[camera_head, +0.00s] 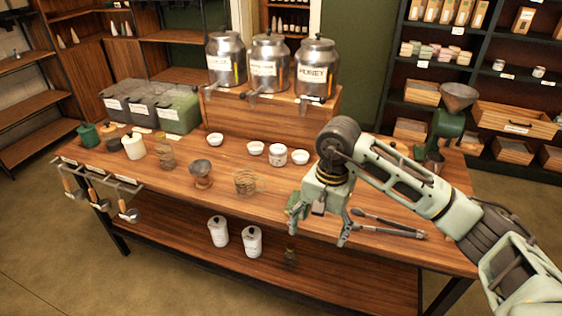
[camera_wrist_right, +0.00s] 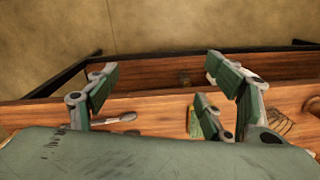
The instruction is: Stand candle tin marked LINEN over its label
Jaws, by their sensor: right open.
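No tin with a readable LINEN mark shows. A small white lidded tin (camera_head: 278,154) with print too small to read stands upright on the table among white bowls. Two more small pale tins, a left one (camera_head: 498,65) and a right one (camera_head: 538,72), stand on the dark shelves at the back right, with pale tags by them too small to read. My right gripper (camera_head: 319,224) is open and empty over the table's front edge, nearer than the tin and apart from it. In the right wrist view its spread fingers (camera_wrist_right: 165,95) have nothing between them. My left gripper is not in view.
Metal urns (camera_head: 270,64) stand on a wooden riser (camera_head: 340,104) behind. A green grinder (camera_head: 447,122) stands at the table's right end.

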